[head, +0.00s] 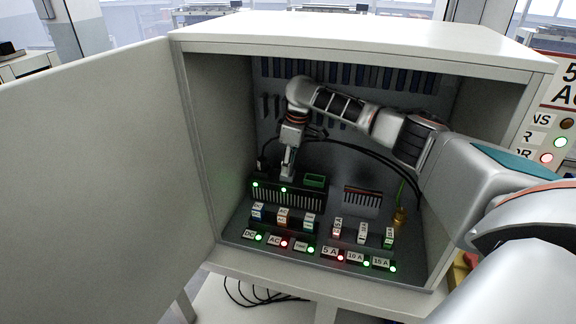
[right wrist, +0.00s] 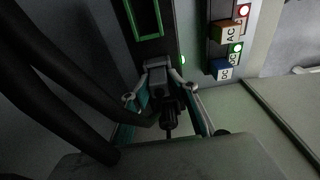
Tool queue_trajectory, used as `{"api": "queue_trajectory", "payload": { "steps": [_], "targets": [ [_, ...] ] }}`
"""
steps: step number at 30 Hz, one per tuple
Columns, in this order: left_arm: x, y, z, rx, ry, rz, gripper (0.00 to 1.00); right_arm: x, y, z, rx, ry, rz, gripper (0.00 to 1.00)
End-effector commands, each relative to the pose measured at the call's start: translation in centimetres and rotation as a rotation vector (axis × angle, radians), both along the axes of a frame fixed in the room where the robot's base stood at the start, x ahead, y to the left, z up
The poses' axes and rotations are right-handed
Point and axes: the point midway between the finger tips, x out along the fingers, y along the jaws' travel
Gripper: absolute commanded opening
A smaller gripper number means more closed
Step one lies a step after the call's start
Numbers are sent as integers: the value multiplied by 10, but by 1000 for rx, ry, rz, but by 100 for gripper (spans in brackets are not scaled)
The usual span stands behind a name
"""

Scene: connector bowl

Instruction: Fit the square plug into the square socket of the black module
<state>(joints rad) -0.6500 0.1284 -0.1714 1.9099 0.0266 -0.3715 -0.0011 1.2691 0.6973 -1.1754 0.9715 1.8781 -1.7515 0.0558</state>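The black module (head: 290,197) stands inside the cabinet, with two lit green lights on its front. A green-rimmed opening (head: 314,181) shows near its right end; its green rim also shows in the right wrist view (right wrist: 159,18). My right gripper (head: 288,172) points down at the module, left of that opening. In the right wrist view (right wrist: 159,72) its fingers close on a dark plug (right wrist: 168,104) at the module's end, beside a lit green light. The plug appears to meet the module; its depth and the socket under it are hidden. My left gripper is out of view.
Black cables (right wrist: 50,80) run close beside the gripper. A row of labelled blocks (head: 283,216) with lit lights stands in front of the module. A brass-coloured fitting (head: 400,217) is at the right. The cabinet's open door (head: 100,170) and side walls bound the space.

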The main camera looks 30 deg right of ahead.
Motion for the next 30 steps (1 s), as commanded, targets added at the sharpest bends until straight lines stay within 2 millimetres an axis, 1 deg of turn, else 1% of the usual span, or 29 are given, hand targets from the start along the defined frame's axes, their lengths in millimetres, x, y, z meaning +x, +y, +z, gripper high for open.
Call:
{"api": "queue_trajectory", "payload": {
  "steps": [1,16,19,23,30],
  "targets": [
    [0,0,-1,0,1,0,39,-5,1,-10,-5,17,3,34],
    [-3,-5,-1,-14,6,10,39,-5,0,-10,-5,18,3,34],
    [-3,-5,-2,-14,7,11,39,-5,0,-7,-5,18,3,34],
    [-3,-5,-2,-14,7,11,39,-5,-1,8,-5,15,2,34],
    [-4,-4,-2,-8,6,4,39,-8,-4,52,-2,8,3,34]
  ]
}}
